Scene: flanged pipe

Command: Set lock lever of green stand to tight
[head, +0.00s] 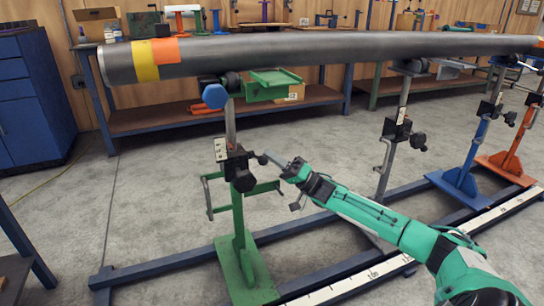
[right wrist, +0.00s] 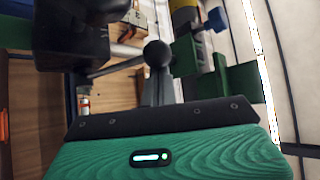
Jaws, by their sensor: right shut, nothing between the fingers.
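The green stand (head: 238,225) stands upright on the blue floor rail, left of centre, under the left end of the pipe. Its black clamp block (head: 237,162) carries a lock lever with a round black knob (head: 262,160) sticking out to the right. In the right wrist view the ball knob (right wrist: 157,53) sits on a thin rod running left towards a dark block. My right gripper (head: 274,158) is shut and empty, its grey fingers reaching to the knob from the right. The fingers (right wrist: 160,88) end at the ball; I cannot tell whether they touch it. My left gripper is not in view.
A long grey pipe (head: 300,52) with yellow and orange bands lies above. A blue hex knob (head: 215,96) is high on the green stand. Grey, blue (head: 470,160) and orange (head: 515,155) stands are at right. A blue cabinet (head: 35,95) is at left.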

